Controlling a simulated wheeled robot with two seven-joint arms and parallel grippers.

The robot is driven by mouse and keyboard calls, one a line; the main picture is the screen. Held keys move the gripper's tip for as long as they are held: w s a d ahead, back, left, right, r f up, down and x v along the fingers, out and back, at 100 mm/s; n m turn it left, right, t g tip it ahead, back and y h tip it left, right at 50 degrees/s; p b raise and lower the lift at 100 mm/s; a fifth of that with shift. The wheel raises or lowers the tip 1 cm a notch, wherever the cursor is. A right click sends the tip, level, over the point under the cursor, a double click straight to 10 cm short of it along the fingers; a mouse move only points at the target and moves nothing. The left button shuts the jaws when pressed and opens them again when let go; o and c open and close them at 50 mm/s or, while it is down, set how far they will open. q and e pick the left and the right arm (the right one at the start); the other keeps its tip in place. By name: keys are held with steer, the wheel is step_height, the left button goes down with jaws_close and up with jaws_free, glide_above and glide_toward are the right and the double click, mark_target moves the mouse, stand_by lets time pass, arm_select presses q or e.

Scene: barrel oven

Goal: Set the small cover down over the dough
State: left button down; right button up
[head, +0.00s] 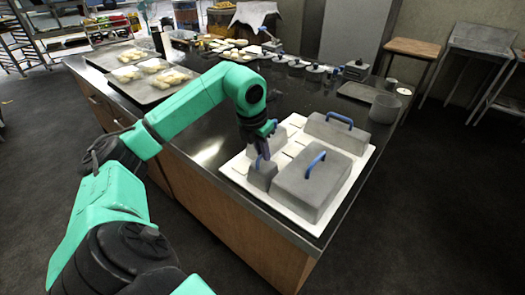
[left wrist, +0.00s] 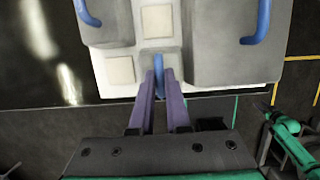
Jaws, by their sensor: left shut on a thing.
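My left gripper (head: 262,147) is shut on the blue handle of the small grey cover (head: 262,174). The cover is upright at the near left part of the white board (head: 312,222). I cannot tell whether it touches the board. In the left wrist view, the purple fingers (left wrist: 158,84) close around the blue handle (left wrist: 158,68); the cover's body is mostly hidden there. Pale square dough pieces (left wrist: 120,70) lie on the board, one left of the handle and another piece (left wrist: 157,21) beyond it. Any dough under the cover is hidden.
A large grey cover (head: 312,190) stands right of the small one, a long cover (head: 338,133) behind it, and another cover (head: 285,134) behind the gripper. Trays with pale food (head: 150,82) are at the counter's far left. The dark counter left of the board is clear.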

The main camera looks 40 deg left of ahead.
arm_select(q)
steer(key=shift+f, duration=0.25)
steer(key=c, duration=0.8)
jaws_free()
steer(key=p+v, duration=0.2)
steer(key=v, duration=1.2)
steer(key=shift+s+r, duration=0.15)
steer(key=shift+r, duration=0.15)
